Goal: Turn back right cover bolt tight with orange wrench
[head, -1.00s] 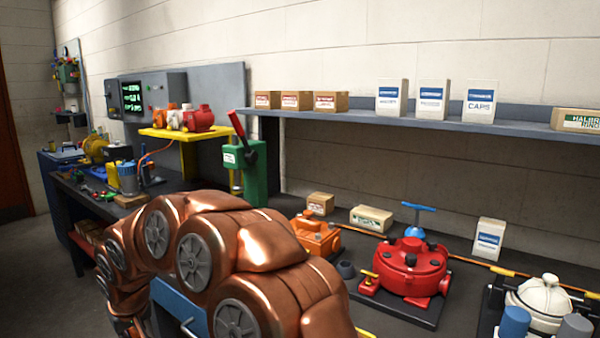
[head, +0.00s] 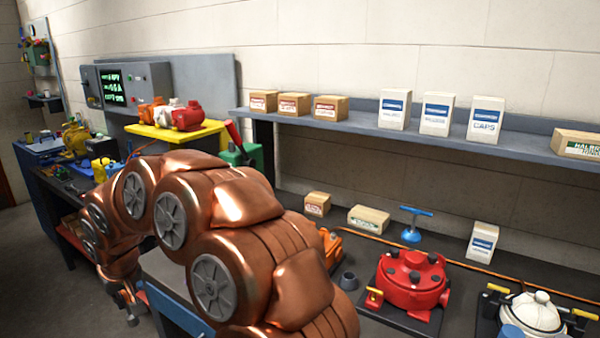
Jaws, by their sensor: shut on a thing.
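A red motor (head: 412,280) with a round cover and several dark bolts stands on a dark plate at the lower right. Its back right bolt (head: 433,258) is small in view, and how tight it sits cannot be told. My copper arm crosses the lower middle. My gripper (head: 131,308) shows small at its far end at the lower left, well away from the motor. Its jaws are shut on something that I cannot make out. I cannot pick out an orange wrench.
A cream motor (head: 535,312) stands at the lower right corner, and an orange one (head: 330,245) is partly behind my arm. A blue T-handle tool (head: 412,226) stands behind the red motor. Boxes line the wall shelf (head: 360,118). An orange line (head: 480,268) runs along the bench back.

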